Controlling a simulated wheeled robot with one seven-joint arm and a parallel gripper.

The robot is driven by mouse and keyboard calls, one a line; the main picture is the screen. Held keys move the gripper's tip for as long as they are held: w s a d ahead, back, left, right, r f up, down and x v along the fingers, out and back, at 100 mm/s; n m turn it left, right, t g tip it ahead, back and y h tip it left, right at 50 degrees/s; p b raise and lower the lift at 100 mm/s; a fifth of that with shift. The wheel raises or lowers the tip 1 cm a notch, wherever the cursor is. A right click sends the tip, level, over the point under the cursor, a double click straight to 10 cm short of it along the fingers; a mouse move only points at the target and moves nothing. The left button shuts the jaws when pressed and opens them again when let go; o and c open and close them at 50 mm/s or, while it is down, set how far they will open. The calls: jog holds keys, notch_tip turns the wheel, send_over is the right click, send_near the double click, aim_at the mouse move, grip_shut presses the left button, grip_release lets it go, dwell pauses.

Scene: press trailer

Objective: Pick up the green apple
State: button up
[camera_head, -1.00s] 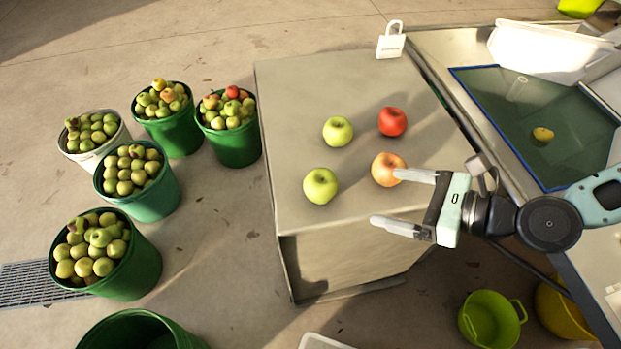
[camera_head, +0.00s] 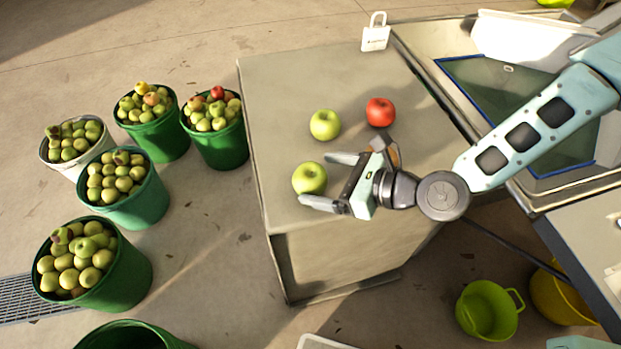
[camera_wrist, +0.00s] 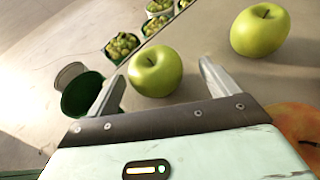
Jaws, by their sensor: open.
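Two green apples lie on the grey block-shaped table (camera_head: 290,90). The nearer green apple (camera_head: 309,179) is close to the table's left front edge. My gripper (camera_head: 322,180) is open, with its fingers pointing left at this apple and reaching to about its near side. In the wrist view the same apple (camera_wrist: 155,71) shows ahead between the two fingertips (camera_wrist: 160,80). The other green apple (camera_head: 324,124) lies farther back; it also shows at the upper right of the wrist view (camera_wrist: 260,30).
A red apple (camera_head: 380,112) lies behind my gripper on the table. Apple-filled buckets (camera_head: 95,262) stand on the floor at left. A white tag-like block (camera_head: 375,36) stands at the back edge.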

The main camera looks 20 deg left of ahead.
aim_at(303, 179)
jog(key=x, duration=0.4)
jog(key=shift+s+p, duration=0.3)
jog(key=shift+s, duration=0.1)
jog(key=shift+w+a+f, duration=0.1)
jog(key=shift+a+f, duration=0.15)
jog(key=shift+a, duration=0.3)
jog(key=c, duration=1.2)
